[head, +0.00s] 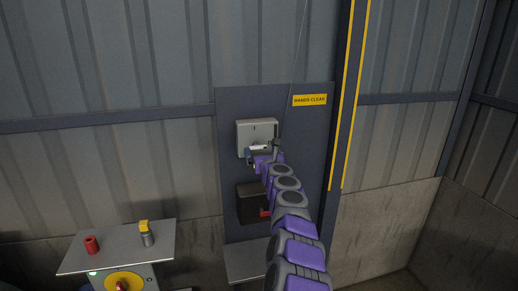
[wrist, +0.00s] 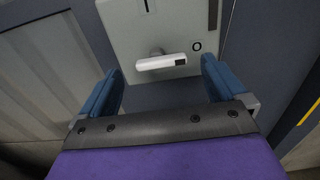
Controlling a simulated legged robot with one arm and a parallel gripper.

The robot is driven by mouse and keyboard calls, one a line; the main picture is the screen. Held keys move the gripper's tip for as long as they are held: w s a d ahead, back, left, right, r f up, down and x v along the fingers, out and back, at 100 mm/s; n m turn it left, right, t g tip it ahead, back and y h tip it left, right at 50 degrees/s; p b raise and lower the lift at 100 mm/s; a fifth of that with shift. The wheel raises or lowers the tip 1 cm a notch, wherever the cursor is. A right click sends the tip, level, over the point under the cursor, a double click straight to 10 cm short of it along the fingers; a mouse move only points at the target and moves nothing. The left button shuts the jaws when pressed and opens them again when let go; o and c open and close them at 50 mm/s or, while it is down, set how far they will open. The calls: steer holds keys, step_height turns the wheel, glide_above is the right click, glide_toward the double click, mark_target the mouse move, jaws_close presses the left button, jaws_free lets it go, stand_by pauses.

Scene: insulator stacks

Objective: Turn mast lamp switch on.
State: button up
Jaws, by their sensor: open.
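The mast lamp switch is a light grey box (head: 256,130) on a dark wall panel. In the wrist view the box (wrist: 120,30) carries a white handle (wrist: 161,62) on a short round hub. The handle lies about level, its dark-tipped end pointing right towards an "O" mark. A vertical "I"-like mark shows above it. My gripper (wrist: 161,72) is open, its blue fingers on either side of the handle and apart from it. In the head view my gripper (head: 257,156) is just below the box and hides part of its lower edge.
A dark box (head: 248,203) with a red part is below the switch, partly behind my arm. A yellow "HANDS CLEAR" sign (head: 309,100) is at upper right. A small table (head: 118,247) at lower left bears a red cylinder (head: 92,245) and a yellow-topped grey piece (head: 146,234).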

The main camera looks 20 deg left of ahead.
mark_target(259, 148)
steer(key=shift+p+x, duration=0.65)
steer(key=shift+x, duration=0.9)
steer(key=shift+c, duration=0.5)
steer(key=c, duration=1)
steer(key=shift+o, duration=0.2)
